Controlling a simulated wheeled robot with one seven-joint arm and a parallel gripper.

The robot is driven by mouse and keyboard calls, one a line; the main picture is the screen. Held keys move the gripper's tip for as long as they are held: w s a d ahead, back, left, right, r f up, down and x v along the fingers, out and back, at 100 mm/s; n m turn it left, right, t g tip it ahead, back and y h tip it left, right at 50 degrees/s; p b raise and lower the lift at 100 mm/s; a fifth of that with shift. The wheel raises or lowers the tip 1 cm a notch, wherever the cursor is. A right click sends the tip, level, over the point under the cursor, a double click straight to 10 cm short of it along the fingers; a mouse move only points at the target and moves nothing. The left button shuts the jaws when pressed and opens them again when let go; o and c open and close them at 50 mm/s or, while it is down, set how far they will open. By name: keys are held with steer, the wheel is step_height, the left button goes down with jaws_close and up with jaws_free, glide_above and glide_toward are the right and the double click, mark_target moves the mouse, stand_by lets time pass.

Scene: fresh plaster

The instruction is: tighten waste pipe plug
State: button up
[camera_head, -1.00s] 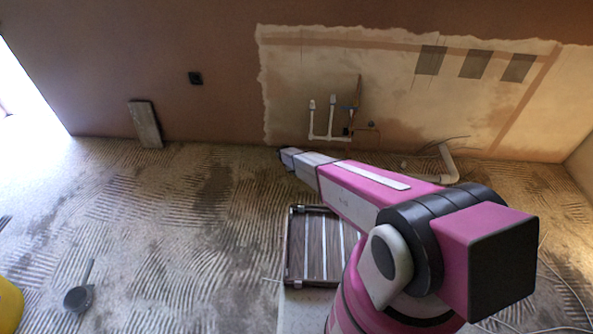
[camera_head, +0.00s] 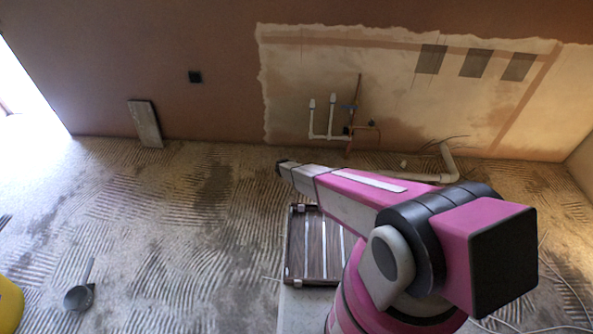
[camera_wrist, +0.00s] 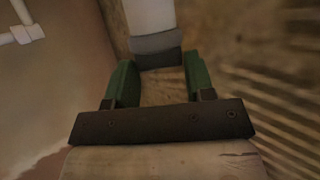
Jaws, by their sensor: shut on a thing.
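The white waste pipe (camera_head: 395,178) lies along the foot of the wall and turns up at an elbow on the right. Its left end is hidden behind my arm in the head view. In the wrist view the white pipe (camera_wrist: 150,14) comes in from the top and ends in a grey plug (camera_wrist: 157,43). My gripper (camera_wrist: 161,62) has its green fingers on either side of the plug and is shut on it. The plug's exact seating on the pipe cannot be seen. In the head view the gripper is hidden behind my arm.
White supply pipes (camera_head: 331,122) stand out from the wall just above; a white fitting shows in the wrist view (camera_wrist: 22,35). A dark slatted crate (camera_head: 297,245) is on the floor near my arm. A board (camera_head: 146,124) leans on the wall. The left floor is mostly clear.

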steer(key=shift+t, duration=0.3)
steer(key=o, duration=0.9)
steer(key=shift+s, duration=0.15)
steer(key=v, duration=1)
steer(key=shift+s+a+r, duration=0.15)
steer(key=shift+s+a, duration=0.05)
steer(key=shift+a, duration=0.05)
